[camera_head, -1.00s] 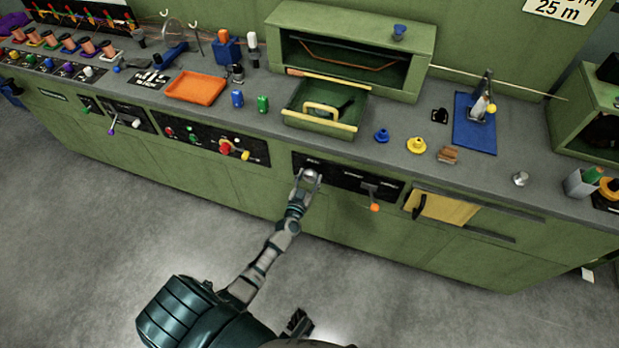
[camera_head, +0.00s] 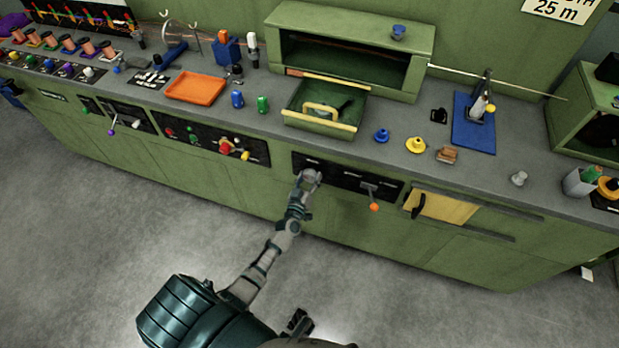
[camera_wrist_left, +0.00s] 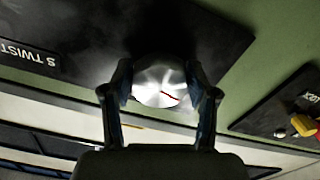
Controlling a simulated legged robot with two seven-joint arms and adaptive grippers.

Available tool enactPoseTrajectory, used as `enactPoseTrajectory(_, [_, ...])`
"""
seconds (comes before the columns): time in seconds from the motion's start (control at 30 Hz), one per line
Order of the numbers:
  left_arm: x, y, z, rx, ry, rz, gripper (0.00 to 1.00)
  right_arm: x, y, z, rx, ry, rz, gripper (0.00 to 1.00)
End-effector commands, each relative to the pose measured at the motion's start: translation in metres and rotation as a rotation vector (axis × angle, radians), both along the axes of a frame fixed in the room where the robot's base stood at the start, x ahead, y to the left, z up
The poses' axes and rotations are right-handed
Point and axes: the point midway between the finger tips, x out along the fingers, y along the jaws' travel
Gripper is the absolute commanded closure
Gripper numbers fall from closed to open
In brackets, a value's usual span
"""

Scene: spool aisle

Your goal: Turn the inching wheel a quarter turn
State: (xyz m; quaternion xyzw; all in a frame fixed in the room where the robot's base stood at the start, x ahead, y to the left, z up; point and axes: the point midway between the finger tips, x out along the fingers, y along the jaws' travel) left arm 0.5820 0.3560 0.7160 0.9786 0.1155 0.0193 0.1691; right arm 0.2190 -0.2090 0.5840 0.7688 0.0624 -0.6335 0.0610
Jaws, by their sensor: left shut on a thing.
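The inching wheel is a round, shiny metal knob (camera_wrist_left: 160,84) with a thin red mark on its face, mounted on a black panel (camera_wrist_left: 120,35). In the wrist view my left gripper (camera_wrist_left: 160,95) has one finger on each side of it and is shut on it. In the head view the left gripper (camera_head: 309,180) is at the left end of the black panel (camera_head: 345,181) on the bench front, and it mostly hides the knob. The red mark lies slightly tilted in the wrist view. A second dark gripper part of mine (camera_head: 299,322) shows at the bottom; its fingers are unclear.
An orange-tipped lever (camera_head: 373,206) sticks out just right of the gripper. Further right is a yellow panel (camera_head: 445,207) with a black handle. A panel with red and yellow knobs (camera_head: 227,147) is to the left.

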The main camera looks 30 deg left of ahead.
Motion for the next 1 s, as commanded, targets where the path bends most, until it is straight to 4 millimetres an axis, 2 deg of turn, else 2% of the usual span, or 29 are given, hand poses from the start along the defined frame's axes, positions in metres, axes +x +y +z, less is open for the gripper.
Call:
enactPoseTrajectory(0.33, [-0.0001, 0.0014, 0.0004, -0.123, -0.031, 0.003, 0.76, 0.0003, 0.0005, 0.0005, 0.001, -0.002, 0.0, 0.49])
enactPoseTrajectory(0.8, [-0.0003, 0.0018, 0.0005, -0.138, -0.035, 0.004, 0.76, -0.0003, 0.0004, 0.0009, 0.001, -0.002, 0.0, 0.49])
enactPoseTrajectory(0.83, [-0.0003, 0.0018, 0.0005, -0.138, -0.035, 0.004, 0.36, -0.0003, 0.0004, 0.0009, 0.001, -0.002, 0.0, 0.49])
enactPoseTrajectory(0.9, [-0.0003, 0.0016, 0.0005, -0.138, -0.035, 0.004, 0.19, -0.0003, 0.0003, 0.0009, 0.001, -0.002, 0.0, 0.49])
enactPoseTrajectory(1.0, [-0.0002, 0.0012, 0.0002, -0.138, -0.034, 0.003, 0.16, -0.0004, 0.0001, 0.0008, 0.0, -0.002, 0.0, 0.49])
